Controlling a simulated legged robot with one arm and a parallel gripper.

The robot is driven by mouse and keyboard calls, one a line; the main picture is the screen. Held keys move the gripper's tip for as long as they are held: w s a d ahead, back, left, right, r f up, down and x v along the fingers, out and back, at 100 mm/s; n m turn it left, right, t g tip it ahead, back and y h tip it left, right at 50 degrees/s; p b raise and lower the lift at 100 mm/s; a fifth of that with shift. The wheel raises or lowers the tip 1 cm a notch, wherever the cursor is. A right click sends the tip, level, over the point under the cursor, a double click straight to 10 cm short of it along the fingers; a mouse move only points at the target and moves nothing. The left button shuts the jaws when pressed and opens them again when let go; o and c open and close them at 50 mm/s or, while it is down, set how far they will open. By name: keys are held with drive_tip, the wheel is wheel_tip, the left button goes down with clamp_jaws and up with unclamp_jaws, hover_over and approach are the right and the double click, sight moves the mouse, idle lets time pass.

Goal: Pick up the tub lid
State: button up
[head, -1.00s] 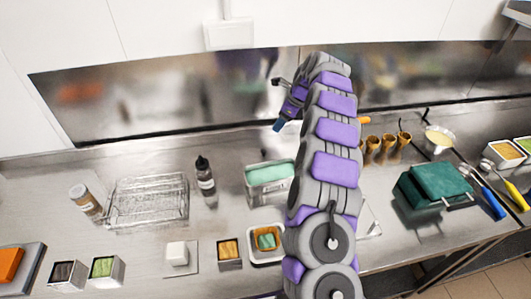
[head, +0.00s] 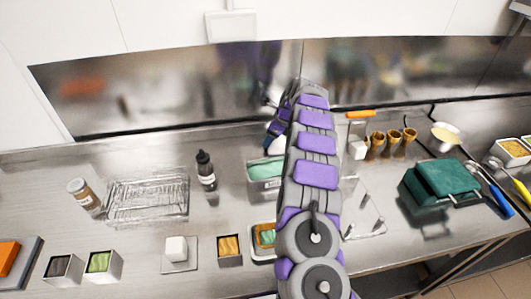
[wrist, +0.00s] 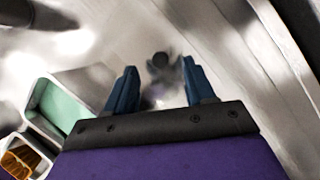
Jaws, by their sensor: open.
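My gripper (head: 271,138) is in front of the steel back wall, above the far side of the counter and near the green-filled tub (head: 264,172). In the wrist view its two blue fingers (wrist: 160,75) are apart with nothing held between them. A dark blurred shape, perhaps a reflection, shows beyond the fingertips. The green-filled tub (wrist: 62,112) is at the left there. I cannot make out a tub lid for certain; a flat, pale, framed piece (head: 368,212) lies right of my arm, partly hidden by it.
A dark bottle (head: 205,172) stands left of the tub, beside a wire rack (head: 148,196). A green box (head: 441,182) is at the right. Several brown cones (head: 392,142) stand at the back. Small containers line the front. The steel back wall (head: 170,100) bounds the counter.

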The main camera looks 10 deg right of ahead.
drive_tip(key=x, duration=0.1)
drive_tip(key=b+x, duration=0.1)
drive_tip(key=x, duration=0.2)
drive_tip(key=shift+s+d+f, duration=0.1)
drive_tip(key=shift+s+d, duration=0.05)
drive_tip(key=shift+d, duration=0.15)
drive_tip(key=shift+a+f, duration=0.2)
drive_tip(key=shift+f, duration=0.1)
drive_tip(key=shift+r, duration=0.1)
drive_tip(key=shift+c, duration=0.3)
clamp_jaws()
